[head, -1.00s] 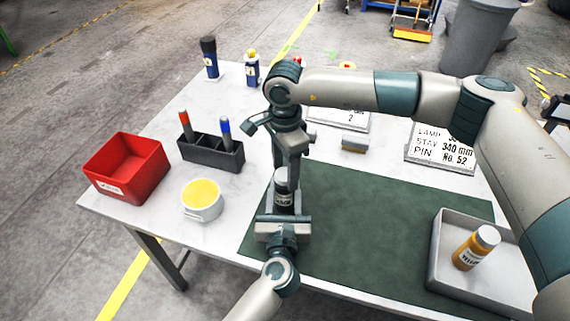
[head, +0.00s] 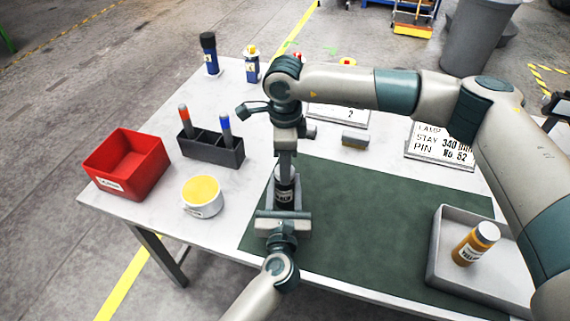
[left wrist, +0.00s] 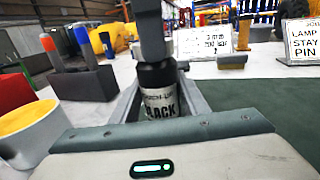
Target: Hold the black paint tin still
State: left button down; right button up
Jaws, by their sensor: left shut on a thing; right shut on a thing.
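The black paint tin (head: 284,196) stands upright near the left edge of the green mat (head: 375,225). It has a dark cap and a pale label reading "BLACK" in the left wrist view (left wrist: 160,103). My left gripper (head: 283,206) comes from the near side, its fingers on both sides of the tin's body, shut on it. My right gripper (head: 286,168) points down from above and is shut on the tin's top. The right gripper's fingers hide part of the cap.
A yellow-topped tin (head: 202,196), a red bin (head: 126,164) and a dark marker holder (head: 211,150) stand to the left. The mat's middle is clear.

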jog(key=o, duration=1.2)
jog(key=shift+r, duration=0.15)
jog(key=shift+r, duration=2.15)
jog(key=shift+c, duration=0.6)
jog(key=shift+r+n, duration=0.4)
jog(key=shift+r, duration=1.35)
jog(key=shift+f, duration=0.1)
jog(key=shift+f, duration=3.95)
